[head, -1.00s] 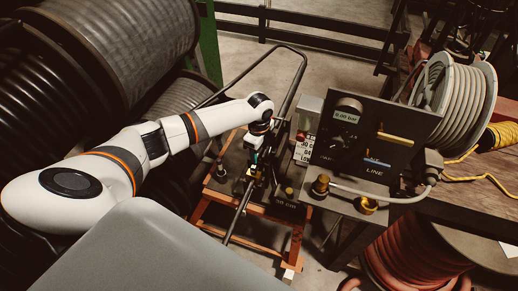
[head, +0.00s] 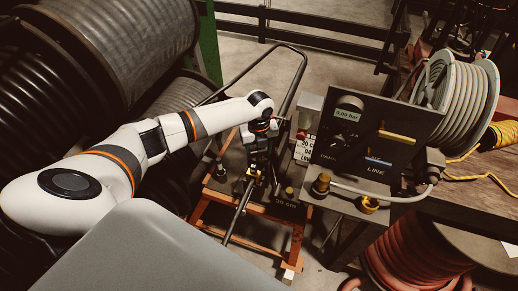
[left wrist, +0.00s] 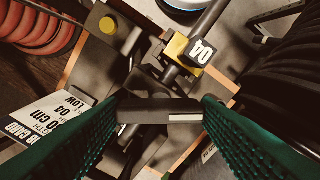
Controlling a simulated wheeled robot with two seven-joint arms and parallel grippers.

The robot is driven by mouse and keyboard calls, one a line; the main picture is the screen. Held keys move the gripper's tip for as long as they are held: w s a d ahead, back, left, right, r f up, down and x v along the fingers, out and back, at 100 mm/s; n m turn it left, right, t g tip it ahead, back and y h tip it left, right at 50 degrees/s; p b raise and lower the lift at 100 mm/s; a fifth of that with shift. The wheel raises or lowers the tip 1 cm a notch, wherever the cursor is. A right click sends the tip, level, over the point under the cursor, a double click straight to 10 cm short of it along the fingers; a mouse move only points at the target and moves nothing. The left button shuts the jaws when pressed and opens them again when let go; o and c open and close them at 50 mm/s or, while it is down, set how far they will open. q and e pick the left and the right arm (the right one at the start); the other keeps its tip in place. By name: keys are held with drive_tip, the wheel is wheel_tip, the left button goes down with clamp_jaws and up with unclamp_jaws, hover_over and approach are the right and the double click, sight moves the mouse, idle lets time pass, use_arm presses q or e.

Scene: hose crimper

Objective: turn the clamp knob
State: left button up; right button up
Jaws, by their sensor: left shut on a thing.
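My left gripper (head: 257,150) points down over the hose crimper on the orange-framed stand (head: 297,240). In the left wrist view, its two green ribbed fingers stand on either side of a dark bar-shaped clamp knob (left wrist: 160,110) and are shut on its ends. The knob lies crosswise between the fingertips, above the dark metal clamp. In the head view, the gripper and wrist hide the knob. A yellow and black block marked 04 (left wrist: 198,51) sits on a rod beyond the knob. My right gripper is not in view.
A dark panel with a 0.00 bar display (head: 360,140) stands right of the crimper. A white label card (left wrist: 50,125) is close beside the left finger in the wrist view. Large dark hose reels (head: 110,45) crowd the left. A bent dark tube frame (head: 290,95) rises behind.

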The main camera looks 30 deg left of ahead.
sight(259, 151)
use_arm(q)
drive_tip(key=shift+m, duration=0.5)
drive_tip(key=o, duration=1)
drive_tip(key=shift+r, duration=0.1)
wheel_tip(259, 151, up, 12)
drive_tip(key=shift+b, duration=1.25)
